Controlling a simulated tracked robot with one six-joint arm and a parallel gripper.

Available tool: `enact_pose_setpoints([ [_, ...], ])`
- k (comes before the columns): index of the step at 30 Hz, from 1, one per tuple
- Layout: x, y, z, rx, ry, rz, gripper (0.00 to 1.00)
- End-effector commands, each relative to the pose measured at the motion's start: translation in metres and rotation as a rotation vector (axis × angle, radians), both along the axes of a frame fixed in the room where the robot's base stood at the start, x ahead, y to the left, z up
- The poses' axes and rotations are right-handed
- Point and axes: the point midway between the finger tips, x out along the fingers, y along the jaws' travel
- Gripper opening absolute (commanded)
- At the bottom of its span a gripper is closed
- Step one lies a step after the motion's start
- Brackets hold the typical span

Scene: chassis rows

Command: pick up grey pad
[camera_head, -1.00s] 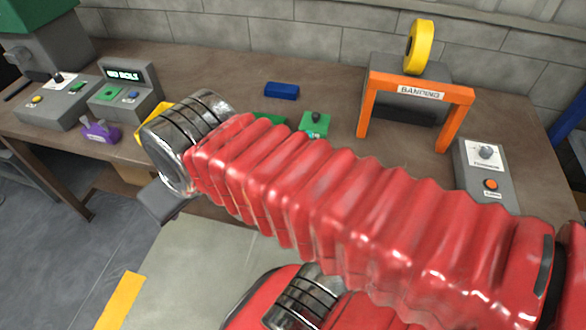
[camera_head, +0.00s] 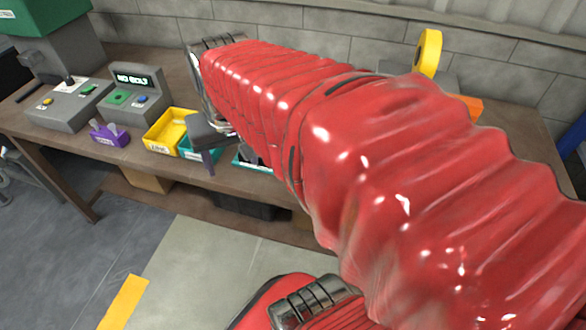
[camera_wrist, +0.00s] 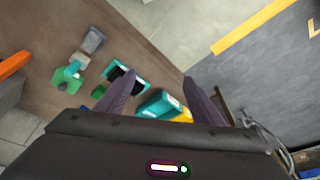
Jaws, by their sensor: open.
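A small grey block (camera_wrist: 93,40), possibly the grey pad, lies on the brown bench in the wrist view, beyond a green fixture with a teal part (camera_wrist: 70,75). I cannot be sure it is the pad. It does not show in the head view, where my red arm covers that part of the bench. My gripper (camera_wrist: 160,77) is open and empty, its dark fingers pointing down over the bench edge. It also shows in the head view (camera_head: 208,160), above the teal bin. The grey block is off to the left of the fingers in the wrist view.
A teal tray with dark contents (camera_wrist: 127,75) lies near the left finger. A teal bin (camera_wrist: 158,104) and yellow bin (camera_head: 165,135) stand near my gripper. A purple holder (camera_head: 110,135) and grey control boxes (camera_head: 68,105) are at left. An orange frame (camera_wrist: 14,63) stands at one side.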

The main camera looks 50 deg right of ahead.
Motion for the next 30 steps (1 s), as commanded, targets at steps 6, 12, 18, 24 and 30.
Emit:
enact_pose_setpoints([
  [6,-0.005,-0.067,-0.013,0.056,0.081,-0.230,0.61],
  [12,-0.021,-0.128,-0.028,0.115,0.149,-0.434,0.61],
  [18,-0.043,-0.175,-0.043,0.168,0.197,-0.597,0.61],
  [24,-0.052,-0.191,-0.049,0.187,0.214,-0.653,0.61],
  [30,-0.052,-0.191,-0.048,0.186,0.213,-0.652,0.61],
])
